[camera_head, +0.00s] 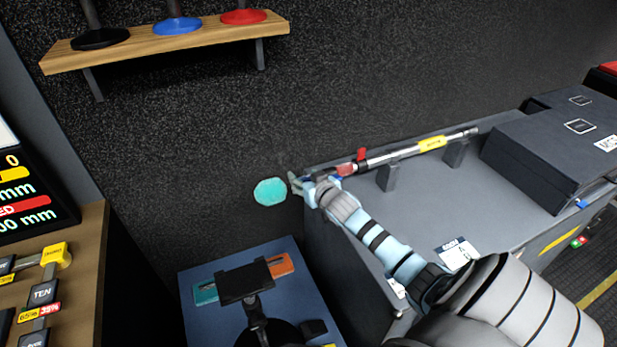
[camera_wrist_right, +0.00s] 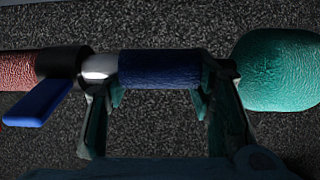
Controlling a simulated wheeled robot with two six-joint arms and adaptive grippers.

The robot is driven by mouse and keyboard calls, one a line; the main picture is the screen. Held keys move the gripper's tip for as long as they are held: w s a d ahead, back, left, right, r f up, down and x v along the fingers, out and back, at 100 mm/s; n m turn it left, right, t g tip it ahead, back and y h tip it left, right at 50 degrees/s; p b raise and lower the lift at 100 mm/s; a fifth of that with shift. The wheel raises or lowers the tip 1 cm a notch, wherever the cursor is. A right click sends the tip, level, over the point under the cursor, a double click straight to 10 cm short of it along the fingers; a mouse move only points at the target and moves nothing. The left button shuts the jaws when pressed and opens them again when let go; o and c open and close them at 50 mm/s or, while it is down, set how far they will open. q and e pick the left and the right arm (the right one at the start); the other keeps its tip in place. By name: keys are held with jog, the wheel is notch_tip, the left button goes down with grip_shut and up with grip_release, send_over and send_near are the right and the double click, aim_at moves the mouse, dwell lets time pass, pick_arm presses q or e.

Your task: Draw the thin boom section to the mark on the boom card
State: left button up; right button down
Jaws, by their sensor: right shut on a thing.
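The boom pole lies along the grey bench, with a silver tube (camera_head: 400,154), a yellow band (camera_head: 432,143) and a red lever (camera_head: 361,155). Its left end has a teal foam end (camera_head: 270,191), past the bench's left edge. My right gripper (camera_head: 308,190) is shut around the pole just right of this foam. In the right wrist view its fingers close on a blue sleeve (camera_wrist_right: 160,69), beside a short silver length (camera_wrist_right: 100,65) and a black collar with a blue lever (camera_wrist_right: 40,103). A white card (camera_head: 455,252) lies on the bench; its print is too small to read. My left gripper is not in view.
Grey rests (camera_head: 388,177) stand under the pole. A dark case (camera_head: 560,140) fills the bench's right end. A wooden shelf (camera_head: 165,43) hangs above. A blue-topped stand (camera_head: 210,275) with a black mount is at front centre. A display (camera_head: 25,190) is at left.

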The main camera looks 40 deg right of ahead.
aim_at(274, 192)
jog(key=w+a, duration=0.1)
jog(key=a, duration=0.2)
jog(key=w+a+p, duration=0.1)
jog(key=a, duration=0.2)
jog(key=w+a, duration=0.1)
jog(key=a, duration=0.2)
jog(key=shift+a, duration=0.4)
jog(key=c, duration=1)
grip_release()
jog(key=shift+d, duration=0.1)
jog(key=v, duration=1.2)
